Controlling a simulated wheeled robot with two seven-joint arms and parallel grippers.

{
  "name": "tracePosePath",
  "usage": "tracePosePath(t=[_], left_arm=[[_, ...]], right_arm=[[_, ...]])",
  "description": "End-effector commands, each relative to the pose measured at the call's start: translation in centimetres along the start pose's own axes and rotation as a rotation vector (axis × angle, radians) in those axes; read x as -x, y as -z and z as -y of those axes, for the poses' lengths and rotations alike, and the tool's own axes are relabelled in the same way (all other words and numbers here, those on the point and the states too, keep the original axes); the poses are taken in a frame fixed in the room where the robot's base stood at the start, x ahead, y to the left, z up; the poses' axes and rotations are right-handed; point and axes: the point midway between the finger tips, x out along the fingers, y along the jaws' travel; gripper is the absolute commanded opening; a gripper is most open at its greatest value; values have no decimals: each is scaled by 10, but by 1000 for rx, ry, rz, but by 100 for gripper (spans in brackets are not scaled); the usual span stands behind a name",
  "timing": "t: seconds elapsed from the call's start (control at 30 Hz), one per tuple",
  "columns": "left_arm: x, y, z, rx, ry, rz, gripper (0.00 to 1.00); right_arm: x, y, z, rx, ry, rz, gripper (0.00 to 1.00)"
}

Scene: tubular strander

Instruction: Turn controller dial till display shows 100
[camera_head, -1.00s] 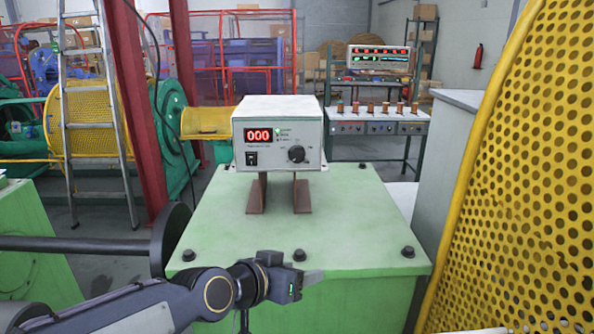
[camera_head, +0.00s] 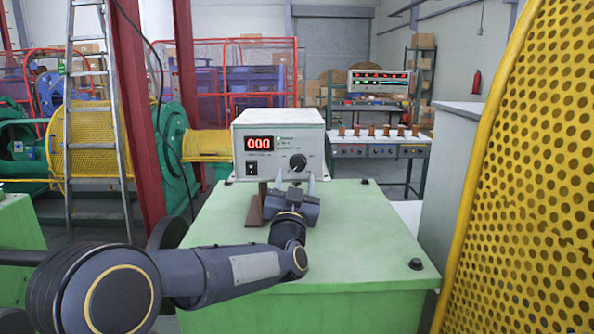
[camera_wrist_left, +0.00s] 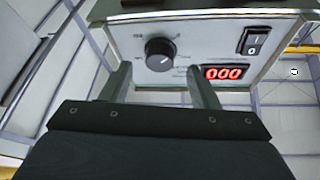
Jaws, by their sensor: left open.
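The white controller box (camera_head: 280,116) stands on brown supports on the green cabinet. Its red display (camera_head: 259,143) reads 000, also in the left wrist view (camera_wrist_left: 223,73). The black dial (camera_head: 298,162) is on the right of its front face, and in the left wrist view (camera_wrist_left: 160,54) it lies beyond the fingers. A black rocker switch (camera_head: 252,168) sits below the display. My left gripper (camera_head: 296,180) is open just below and in front of the dial. Its two fingers (camera_wrist_left: 160,85) are apart, with nothing between them. My right gripper is not in view.
A yellow perforated guard (camera_head: 530,170) stands at the right, beside a grey cabinet (camera_head: 447,175). A ladder (camera_head: 98,120) and red post (camera_head: 130,110) are at the left. An instrument bench (camera_head: 375,145) stands behind.

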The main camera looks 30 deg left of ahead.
Motion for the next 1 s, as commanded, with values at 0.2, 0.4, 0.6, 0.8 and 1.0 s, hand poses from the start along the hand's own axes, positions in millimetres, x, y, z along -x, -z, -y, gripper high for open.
tracePosePath(t=[0.2,0.4,0.6,0.8,1.0], left_arm=[[-29,1,0,-1,-1,0,55],[-36,0,0,2,-2,1,55],[-36,0,0,2,-2,1,52],[-36,0,0,2,-2,1,26],[-36,0,0,1,-2,1,10]], right_arm=[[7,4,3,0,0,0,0],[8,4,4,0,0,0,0],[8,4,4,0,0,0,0],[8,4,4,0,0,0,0],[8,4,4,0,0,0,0]])
